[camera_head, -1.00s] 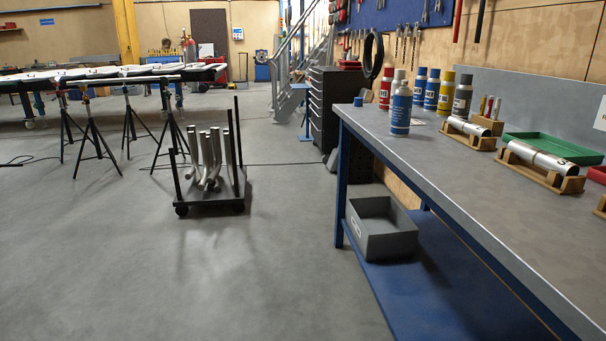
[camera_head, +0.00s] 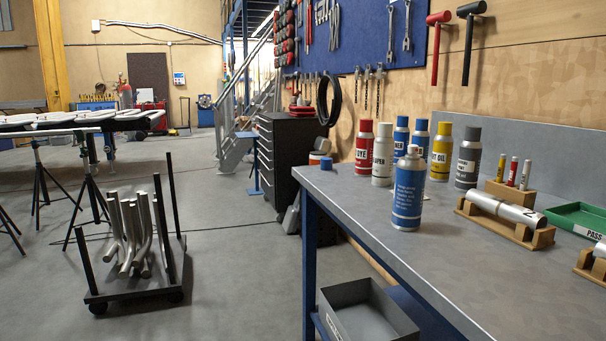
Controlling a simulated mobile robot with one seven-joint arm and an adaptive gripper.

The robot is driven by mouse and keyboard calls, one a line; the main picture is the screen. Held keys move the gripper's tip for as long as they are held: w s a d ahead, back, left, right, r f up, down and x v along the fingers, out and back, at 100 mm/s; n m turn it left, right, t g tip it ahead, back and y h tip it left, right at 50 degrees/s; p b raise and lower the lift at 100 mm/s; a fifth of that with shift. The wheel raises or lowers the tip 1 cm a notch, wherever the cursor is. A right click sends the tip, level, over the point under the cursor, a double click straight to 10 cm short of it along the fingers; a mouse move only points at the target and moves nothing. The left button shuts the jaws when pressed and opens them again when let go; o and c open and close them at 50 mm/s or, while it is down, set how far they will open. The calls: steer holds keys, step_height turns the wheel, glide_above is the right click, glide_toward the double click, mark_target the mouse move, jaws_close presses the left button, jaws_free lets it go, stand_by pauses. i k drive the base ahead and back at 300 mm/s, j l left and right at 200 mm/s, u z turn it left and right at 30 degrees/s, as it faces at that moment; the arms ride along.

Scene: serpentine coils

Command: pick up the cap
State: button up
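A small blue cap (camera_head: 326,164) sits on the grey bench top near its far left corner. A blue spray can (camera_head: 408,195) stands upright to the right of the cap and nearer to me, with a pale top and no blue cap on it. A clear stretch of bench top lies between them. My gripper is not in view.
Several capped cans, including a red one (camera_head: 363,148) and a yellow one (camera_head: 440,152), stand behind the blue can. A wooden cradle (camera_head: 478,212) holds a metal tube. A green tray (camera_head: 580,219) is at right. A pipe cart (camera_head: 133,280) stands on the floor at left.

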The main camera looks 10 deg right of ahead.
mark_target(326, 163)
steer(key=i, duration=1.45)
steer(key=i+z, duration=0.1)
steer(key=i, duration=0.6)
steer(key=i+j+z, duration=0.15)
steer(key=i, duration=0.55)
steer(key=j+u, duration=0.1)
steer(key=j, duration=0.2)
steer(key=i+l+z, duration=0.15)
steer(key=z, duration=0.2)
steer(key=l, duration=0.1)
